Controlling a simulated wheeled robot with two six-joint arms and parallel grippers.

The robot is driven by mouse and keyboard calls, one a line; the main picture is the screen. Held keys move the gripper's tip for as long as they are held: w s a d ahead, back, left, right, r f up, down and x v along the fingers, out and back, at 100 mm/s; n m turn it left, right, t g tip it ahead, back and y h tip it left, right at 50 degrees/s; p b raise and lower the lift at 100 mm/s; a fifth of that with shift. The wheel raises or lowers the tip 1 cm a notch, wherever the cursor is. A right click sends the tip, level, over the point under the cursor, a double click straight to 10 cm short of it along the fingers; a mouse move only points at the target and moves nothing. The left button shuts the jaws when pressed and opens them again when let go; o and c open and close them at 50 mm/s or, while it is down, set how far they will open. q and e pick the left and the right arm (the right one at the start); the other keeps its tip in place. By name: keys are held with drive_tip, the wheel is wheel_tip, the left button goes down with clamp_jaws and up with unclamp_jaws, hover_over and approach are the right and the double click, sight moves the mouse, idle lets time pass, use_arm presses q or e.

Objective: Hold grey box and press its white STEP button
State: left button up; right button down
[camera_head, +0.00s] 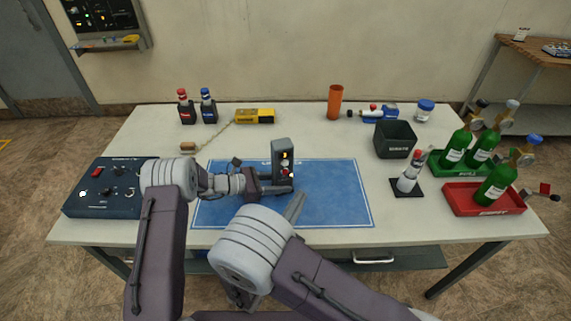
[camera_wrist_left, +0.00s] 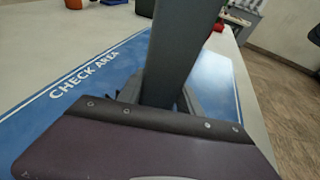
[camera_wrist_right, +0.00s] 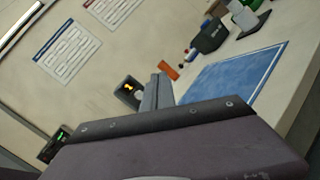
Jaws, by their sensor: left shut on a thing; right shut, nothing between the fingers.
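The grey box (camera_head: 283,153) stands upright over the blue check area mat (camera_head: 340,200), with a small amber lit display near its top and a small pale spot below it. My left gripper (camera_head: 285,183) is shut on the lower part of the box. In the left wrist view the grey box (camera_wrist_left: 178,55) fills the space between the fingers. My right gripper (camera_head: 297,205) is shut and empty, just below and to the right of the box. In the right wrist view the box (camera_wrist_right: 130,92) shows its lit display beyond the shut fingers (camera_wrist_right: 157,90), apart from them as far as I can tell.
A dark control panel (camera_head: 105,188) lies at the left. A black bin (camera_head: 395,139), an orange cup (camera_head: 335,102) and a white-and-red item on a black pad (camera_head: 410,178) stand to the right. Green bottles stand in the green tray (camera_head: 440,169) and red tray (camera_head: 460,205). The mat's right half is clear.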

drive_tip(key=shift+a, duration=0.1)
drive_tip(key=w+a, duration=0.2)
drive_tip(key=w, duration=0.6)
drive_tip(key=shift+w+a, duration=0.2)
drive_tip(key=shift+a, duration=0.05)
idle(1.8)
drive_tip(key=shift+w+a, duration=0.15)
drive_tip(key=shift+w, duration=0.2)
drive_tip(key=shift+w+a, duration=0.1)
drive_tip(key=shift+w, duration=0.25)
idle(0.6)
drive_tip(key=shift+s, duration=0.15)
drive_tip(key=shift+s+d, duration=0.25)
drive_tip(key=shift+s, duration=0.35)
drive_tip(key=shift+s+d, duration=0.25)
drive_tip(key=shift+s, duration=0.55)
drive_tip(key=shift+s+d, duration=0.25)
drive_tip(key=shift+s, duration=0.55)
drive_tip(key=shift+s+d, duration=0.25)
drive_tip(key=shift+s, duration=0.55)
